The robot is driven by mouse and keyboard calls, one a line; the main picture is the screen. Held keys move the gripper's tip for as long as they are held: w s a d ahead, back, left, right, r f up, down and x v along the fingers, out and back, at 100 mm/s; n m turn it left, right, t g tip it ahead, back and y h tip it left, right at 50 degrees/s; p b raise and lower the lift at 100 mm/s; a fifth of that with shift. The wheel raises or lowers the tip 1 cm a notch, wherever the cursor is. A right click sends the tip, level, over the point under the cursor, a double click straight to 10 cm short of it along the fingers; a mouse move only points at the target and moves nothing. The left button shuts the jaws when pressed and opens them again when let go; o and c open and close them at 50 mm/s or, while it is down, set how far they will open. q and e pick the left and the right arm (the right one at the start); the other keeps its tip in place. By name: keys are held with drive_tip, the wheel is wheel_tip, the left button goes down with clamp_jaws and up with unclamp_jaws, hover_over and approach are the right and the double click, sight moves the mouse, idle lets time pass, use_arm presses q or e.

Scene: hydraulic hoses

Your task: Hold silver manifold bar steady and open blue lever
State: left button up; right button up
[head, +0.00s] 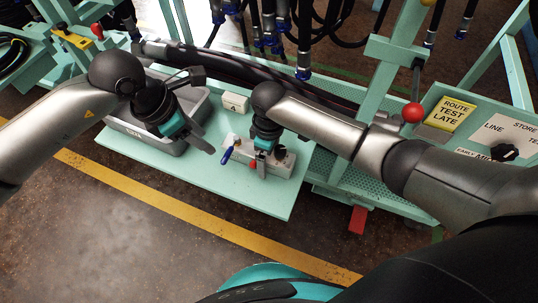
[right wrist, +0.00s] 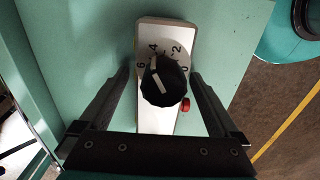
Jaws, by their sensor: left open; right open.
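The silver manifold bar (head: 284,164) lies on the light green bench; in the right wrist view its pale face (right wrist: 154,30) carries a black knob with numbers and a small red part. The blue lever (head: 227,155) sticks up at the bar's left end in the head view; I do not see it in the right wrist view. My right gripper (head: 262,170) is open over the bar, its fingers (right wrist: 160,88) on either side of the knob; contact is unclear. My left gripper (head: 203,139) is open and empty, left of the lever and apart from it.
A grey tray (head: 150,142) stands on the bench beneath my left arm. A small box marked A (head: 235,102) sits behind the bar. Black hoses (head: 240,70) run behind. A red-knobbed lever (head: 413,112) and sign panel stand right. The bench's front (head: 245,198) is clear.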

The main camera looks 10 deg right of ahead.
drive_tip(key=shift+f, duration=0.1)
drive_tip(key=shift+c, duration=0.4)
clamp_jaws()
idle(0.4)
use_arm(q)
drive_tip(key=shift+c, duration=0.2)
